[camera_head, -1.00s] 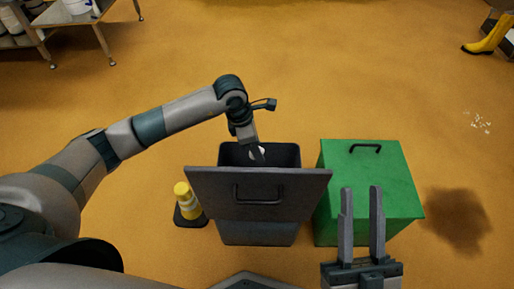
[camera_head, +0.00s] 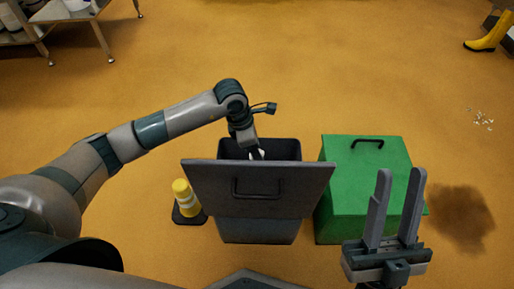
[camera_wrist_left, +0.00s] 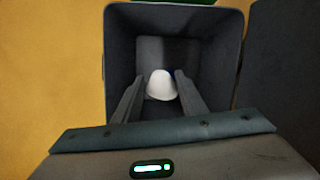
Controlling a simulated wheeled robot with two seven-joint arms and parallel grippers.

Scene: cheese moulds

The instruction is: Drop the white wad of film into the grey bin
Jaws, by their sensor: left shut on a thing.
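The grey bin (camera_head: 258,230) stands upright in front of me with its lid (camera_head: 300,190) raised on the near side. My left gripper (camera_head: 257,155) reaches over the bin's mouth, and the lid hides part of it. In the left wrist view, the left gripper (camera_wrist_left: 159,92) is shut on the white wad of film (camera_wrist_left: 161,84). The wad is between the fingertips, with the bin's dark inside (camera_wrist_left: 125,45) around and below it. My right gripper (camera_head: 401,175) is open and empty in front of the green box.
A green box (camera_head: 375,170) with a black handle stands right of the bin. A yellow and white cone (camera_head: 185,197) is at the bin's left. A dark stain (camera_head: 462,215) and white scraps (camera_head: 481,118) lie on the floor at right. The floor beyond the bin is clear.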

